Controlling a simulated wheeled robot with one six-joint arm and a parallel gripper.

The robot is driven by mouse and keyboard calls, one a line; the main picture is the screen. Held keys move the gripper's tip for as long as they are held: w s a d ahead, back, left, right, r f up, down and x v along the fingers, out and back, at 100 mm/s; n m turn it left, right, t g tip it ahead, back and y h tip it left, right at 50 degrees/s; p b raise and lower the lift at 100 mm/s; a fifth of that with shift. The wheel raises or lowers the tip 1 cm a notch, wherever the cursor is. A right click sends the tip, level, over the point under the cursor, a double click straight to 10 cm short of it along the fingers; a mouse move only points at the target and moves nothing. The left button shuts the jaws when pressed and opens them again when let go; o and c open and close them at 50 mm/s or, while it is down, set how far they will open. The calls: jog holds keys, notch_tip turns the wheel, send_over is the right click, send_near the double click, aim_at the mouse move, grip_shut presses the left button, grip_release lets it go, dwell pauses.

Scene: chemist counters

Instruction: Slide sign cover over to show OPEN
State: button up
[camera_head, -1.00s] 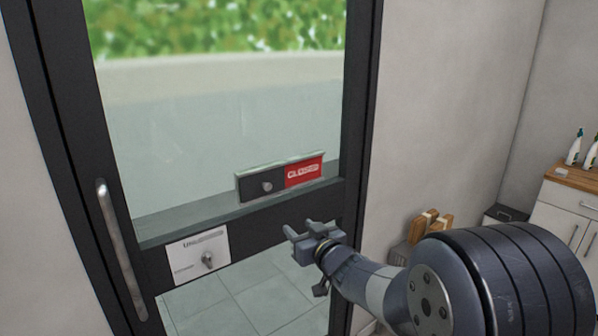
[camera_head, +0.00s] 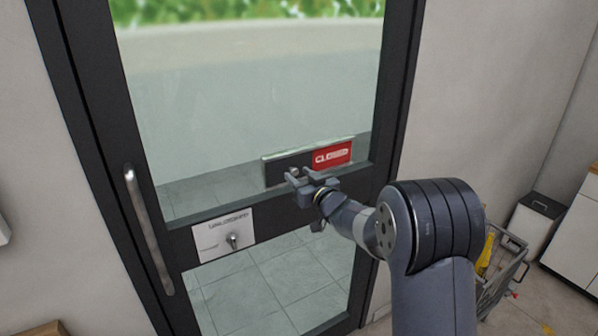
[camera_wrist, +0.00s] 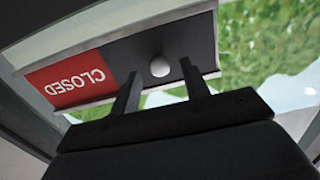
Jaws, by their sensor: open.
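The door sign (camera_head: 355,143) is mounted on the glass door above its middle rail. Its red right part (camera_head: 333,155) reads CLOSED. A dark sliding cover (camera_head: 288,163) covers its left part. In the wrist view the sign appears upside down, with the red CLOSED part (camera_wrist: 68,82) at left and the dark cover (camera_wrist: 190,40) at right, bearing a round pale knob (camera_wrist: 160,66). My gripper (camera_head: 294,177) is open in front of the cover. In the wrist view its two fingers (camera_wrist: 158,88) point at the cover, one to either side of the knob. Contact cannot be told.
A vertical metal door handle (camera_head: 147,230) is at left. A white notice with a lock knob (camera_head: 224,236) is on the door's lower rail. A cart (camera_head: 500,270) with something yellow stands right of the door. White cabinets (camera_head: 575,235) are at far right.

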jog(key=shift+w+a, duration=0.25)
jog(key=shift+w, duration=0.15)
grip_shut()
dwell(0.4)
